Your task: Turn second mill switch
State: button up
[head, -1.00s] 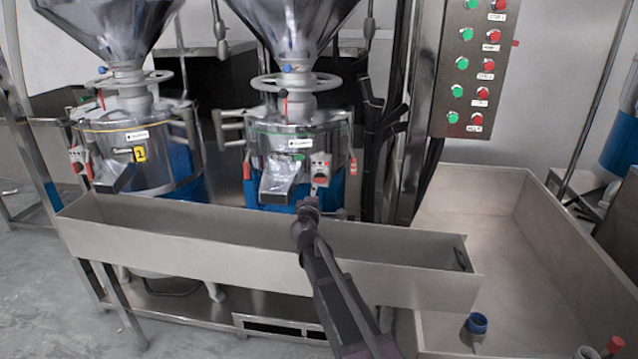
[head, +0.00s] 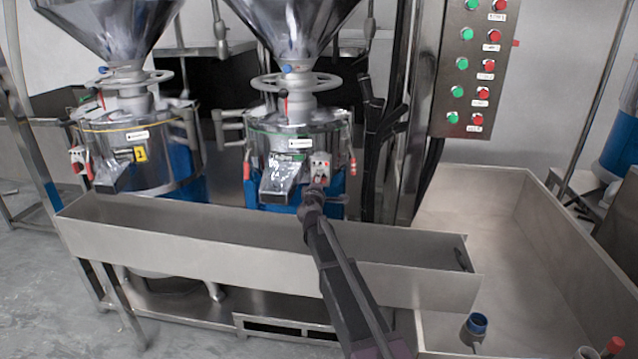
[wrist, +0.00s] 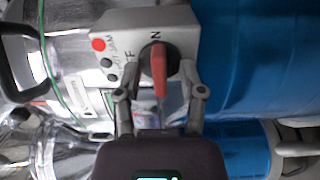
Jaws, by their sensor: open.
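The second mill (head: 300,140), with its blue lower body, stands right of the first mill in the head view. Its small switch box (head: 320,165) is right of the metal spout. In the wrist view the grey switch box (wrist: 125,38) carries a red-and-black rotary knob (wrist: 160,72), whose red lever points down in the picture. ON lettering shows above it and part of OFF to its left. My gripper (wrist: 160,88) is open, with one finger on each side of the red lever; I cannot tell if they touch it. It also shows in the head view (head: 317,190), just below the switch box.
A long metal trough (head: 200,240) runs in front of both mills, below my arm. The first mill (head: 130,150) stands at left. A control panel (head: 470,70) with green and red buttons is at upper right, above a large metal tray (head: 470,200).

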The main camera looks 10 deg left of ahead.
grip_shut()
jog(key=shift+n, duration=0.5)
jog(key=n, duration=0.3)
jog(key=shift+n, duration=0.3)
jog(key=n, duration=0.4)
jog(key=shift+w, duration=0.1)
jog(key=n, duration=0.9)
jog(key=shift+n, duration=0.3)
